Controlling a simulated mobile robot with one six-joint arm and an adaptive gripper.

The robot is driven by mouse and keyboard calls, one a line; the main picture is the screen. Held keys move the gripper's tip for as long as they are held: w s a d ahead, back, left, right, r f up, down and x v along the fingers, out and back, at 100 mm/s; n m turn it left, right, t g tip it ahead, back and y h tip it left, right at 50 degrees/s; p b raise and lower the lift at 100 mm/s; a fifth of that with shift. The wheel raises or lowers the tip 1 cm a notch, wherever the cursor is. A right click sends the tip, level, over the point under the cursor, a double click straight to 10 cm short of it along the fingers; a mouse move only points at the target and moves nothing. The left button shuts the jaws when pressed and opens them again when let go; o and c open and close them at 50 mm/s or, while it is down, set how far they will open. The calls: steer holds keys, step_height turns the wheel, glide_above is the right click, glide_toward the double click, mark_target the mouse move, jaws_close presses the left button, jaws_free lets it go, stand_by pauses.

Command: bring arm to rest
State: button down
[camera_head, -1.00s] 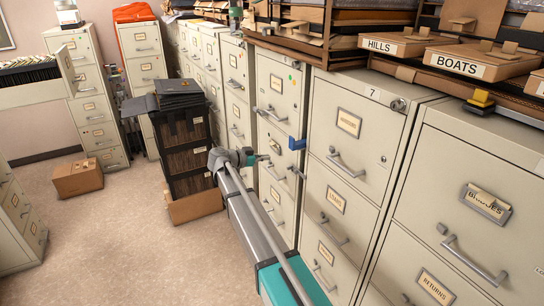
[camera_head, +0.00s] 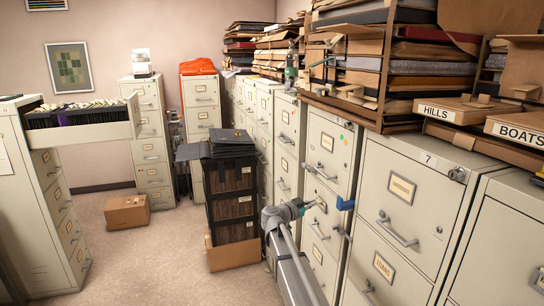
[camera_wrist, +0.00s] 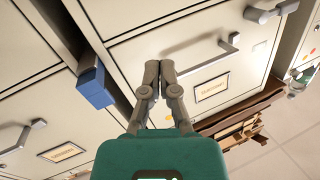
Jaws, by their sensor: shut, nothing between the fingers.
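My gripper (camera_head: 314,203) reaches out from the lower middle of the head view, in front of the row of beige filing cabinets. In the wrist view its two grey fingers (camera_wrist: 159,68) meet at the tips, shut and empty. They show in front of a beige drawer front (camera_wrist: 150,45) with a handle and a label; the exact gap cannot be told. A blue block-like piece (camera_wrist: 94,86) on the cabinet edge sits left of the fingers, and also shows in the head view (camera_head: 345,203), right of my gripper.
An open drawer (camera_head: 85,128) full of files juts out at the left. A cardboard box (camera_head: 127,211) lies on the floor. Boxes labelled HILLS (camera_head: 437,111) and BOATS (camera_head: 518,132) top the right cabinets.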

steer(key=a+r+n+t+y, duration=0.3)
steer(key=a+n+t+y, duration=0.3)
steer(key=n+t+y, duration=0.4)
steer(key=s+a+f+n+g+y, duration=0.4)
steer(key=s+f+n+g+y, duration=0.3)
steer(key=s+y, duration=0.25)
steer(key=s+d+f+m+g+h, duration=0.1)
steer(key=s+d+f+g, duration=0.2)
steer(key=s, duration=0.6)
steer(key=s+d+f+m+g+h, duration=0.1)
steer(key=s+d+f+g, duration=0.3)
steer(key=s, duration=0.5)
steer(key=s+d+f+m+g+h, duration=0.1)
steer(key=s+d+f+g+h, duration=0.2)
steer(key=s+f+g, duration=0.3)
steer(key=s+d, duration=0.1)
steer(key=s, duration=0.3)
steer(key=shift+d+f+m, duration=0.25)
steer(key=shift+f+m, duration=0.05)
steer(key=shift+f, duration=0.1)
